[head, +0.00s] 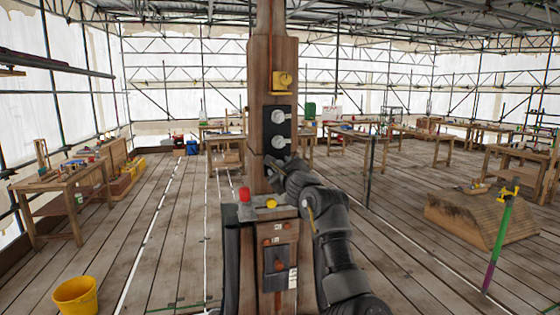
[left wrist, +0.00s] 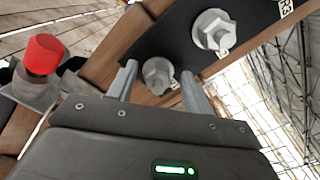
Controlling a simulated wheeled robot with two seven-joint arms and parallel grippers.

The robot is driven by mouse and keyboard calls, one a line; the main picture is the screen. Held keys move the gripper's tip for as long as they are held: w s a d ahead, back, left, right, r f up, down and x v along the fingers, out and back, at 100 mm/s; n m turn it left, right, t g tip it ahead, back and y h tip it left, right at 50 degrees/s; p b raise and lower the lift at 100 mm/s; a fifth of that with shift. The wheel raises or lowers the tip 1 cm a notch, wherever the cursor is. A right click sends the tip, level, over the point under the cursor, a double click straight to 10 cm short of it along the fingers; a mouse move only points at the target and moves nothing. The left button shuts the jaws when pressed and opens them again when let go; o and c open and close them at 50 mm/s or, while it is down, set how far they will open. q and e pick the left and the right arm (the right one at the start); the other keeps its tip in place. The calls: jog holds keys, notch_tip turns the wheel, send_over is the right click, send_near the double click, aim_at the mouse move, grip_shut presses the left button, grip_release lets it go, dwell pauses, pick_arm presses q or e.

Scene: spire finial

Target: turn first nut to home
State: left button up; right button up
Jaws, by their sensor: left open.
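A dark plate (head: 293,128) on the wooden post carries two visible grey hex nuts, an upper one (head: 278,116) and a lower one (head: 279,142). My left gripper (head: 272,162) is at the plate's lower end; its own hand hides what lies behind it. In the left wrist view the open fingers (left wrist: 158,88) stand on either side of a hex nut (left wrist: 157,74), with a gap visible on each side. A second, larger-looking nut (left wrist: 212,30) sits beyond, up and right. Small pale tags lie beside both nuts. My right gripper is not in view.
A red button (head: 245,194) and a yellow button (head: 271,203) stand on the box before the post, close left of my arm. The red button looms left in the wrist view (left wrist: 44,54). A yellow bracket (head: 282,80) is above the plate. A yellow bucket (head: 75,296) stands lower left.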

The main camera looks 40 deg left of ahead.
pick_arm(q)
jog(key=shift+w+a+f, duration=0.1)
jog(key=shift+w+a, duration=0.1)
jog(key=shift+a, duration=0.2)
jog(key=shift+c, duration=0.4)
